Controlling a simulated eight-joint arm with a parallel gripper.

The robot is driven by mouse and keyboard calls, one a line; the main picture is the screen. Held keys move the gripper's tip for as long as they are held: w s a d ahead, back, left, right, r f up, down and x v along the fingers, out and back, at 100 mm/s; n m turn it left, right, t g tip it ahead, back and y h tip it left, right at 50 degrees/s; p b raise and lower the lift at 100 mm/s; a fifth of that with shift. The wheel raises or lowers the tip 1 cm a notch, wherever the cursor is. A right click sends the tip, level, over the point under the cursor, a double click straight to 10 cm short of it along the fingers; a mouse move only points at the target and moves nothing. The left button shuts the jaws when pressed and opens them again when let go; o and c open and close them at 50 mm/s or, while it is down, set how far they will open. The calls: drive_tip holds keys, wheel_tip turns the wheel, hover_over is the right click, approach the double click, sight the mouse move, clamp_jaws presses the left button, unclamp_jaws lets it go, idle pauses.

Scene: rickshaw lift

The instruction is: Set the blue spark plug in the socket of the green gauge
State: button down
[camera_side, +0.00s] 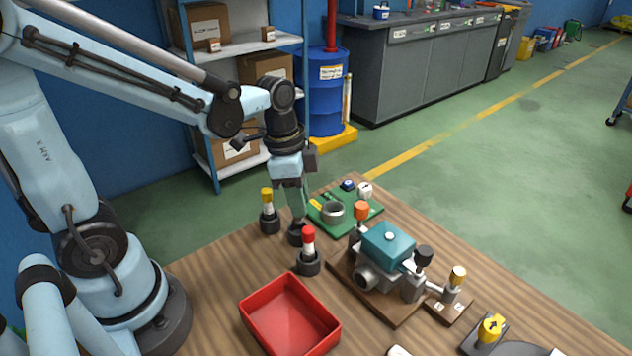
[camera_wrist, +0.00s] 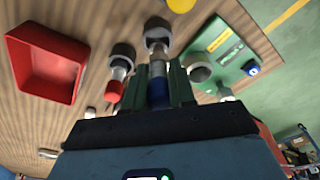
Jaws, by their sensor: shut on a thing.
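The blue spark plug (camera_wrist: 157,92) is between the fingers of my gripper (camera_wrist: 158,72), its blue end toward the wrist and its metal body pointing at a dark round holder (camera_wrist: 157,25). In the side view my gripper (camera_side: 296,212) points straight down over that holder (camera_side: 297,234) and is shut on the plug, which the fingers mostly hide there. The plug's lower end appears to be in the holder; I cannot tell how deep. The green gauge (camera_side: 363,214) lies flat just right of my gripper, with an empty-looking grey ring socket (camera_side: 332,212). The socket also shows in the wrist view (camera_wrist: 198,70).
A red-topped plug (camera_side: 308,243) and a yellow-topped plug (camera_side: 267,202) stand in holders close on either side. A red tray (camera_side: 318,318) is in front. A teal-topped machine (camera_side: 388,243) on a wooden board stands right of the tray, near the gauge.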

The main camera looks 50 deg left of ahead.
wheel_tip(320, 180, up, 5)
drive_tip(key=shift+r, duration=0.35)
drive_tip(key=shift+w+r, duration=0.1)
drive_tip(key=shift+w, duration=0.2)
drive_tip(key=w+f, duration=0.2)
drive_tip(key=w, duration=0.6)
drive_tip(key=shift+d+f, duration=0.15)
drive_tip(key=shift+f, duration=1.55)
drive_tip(key=shift+d+f, duration=0.1)
drive_tip(key=shift+f, duration=1.6)
drive_tip(key=shift+f, duration=0.5)
